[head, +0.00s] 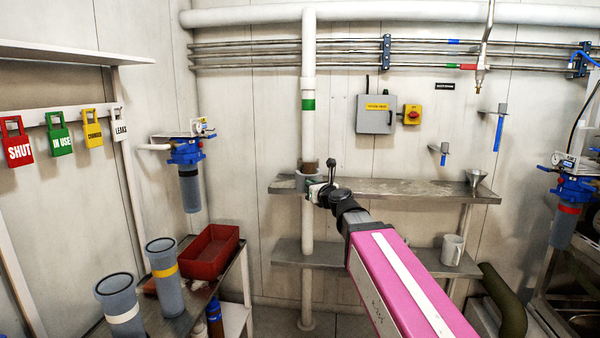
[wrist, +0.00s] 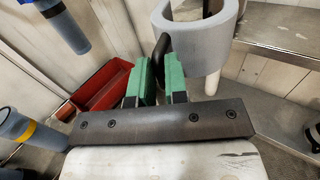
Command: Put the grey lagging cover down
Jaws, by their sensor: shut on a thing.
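The grey lagging cover (wrist: 197,45) is a thick, open-topped grey ring with a dark tab on its side. My gripper (wrist: 160,75) has green fingers closed on that tab. In the head view the cover (head: 300,182) appears small at the left end of the upper steel shelf (head: 420,188), overlapping the white vertical pipe (head: 308,130). My gripper (head: 318,190) is just right of it there, partly hidden by my arm. I cannot tell whether the cover encircles the pipe or rests on anything.
A lower shelf (head: 390,258) holds a white mug (head: 452,249). A funnel (head: 475,178) stands at the upper shelf's right end. At left, a bench carries a red tray (head: 208,252) and grey canisters (head: 163,268). The middle of the upper shelf looks clear.

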